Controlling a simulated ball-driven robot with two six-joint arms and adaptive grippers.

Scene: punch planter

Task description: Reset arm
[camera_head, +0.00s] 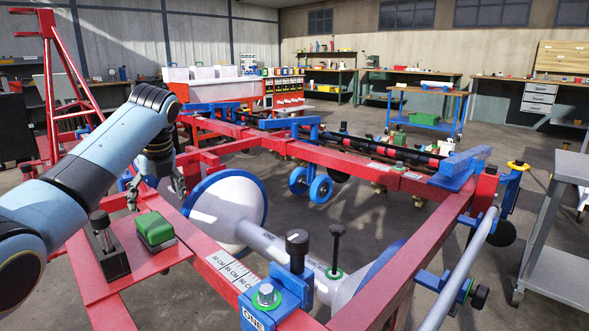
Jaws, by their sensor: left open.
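My left arm comes in from the left, with its gripper (157,190) pointing down and its fingers apart. It appears empty. In the picture it shows above and behind a green block (155,229) on a red plate (119,240) of the planter frame. I see no contact between the gripper and the block. A black holder with an upright metal pin (101,231) stands left of the block. My right gripper is not in view.
The red planter frame (391,288) fills the foreground, with a white roller with blue rims (227,205) inside it. A black-topped upright pin (336,245) stands near the front. A grey cart (560,240) is at the right. Workbenches line the back wall.

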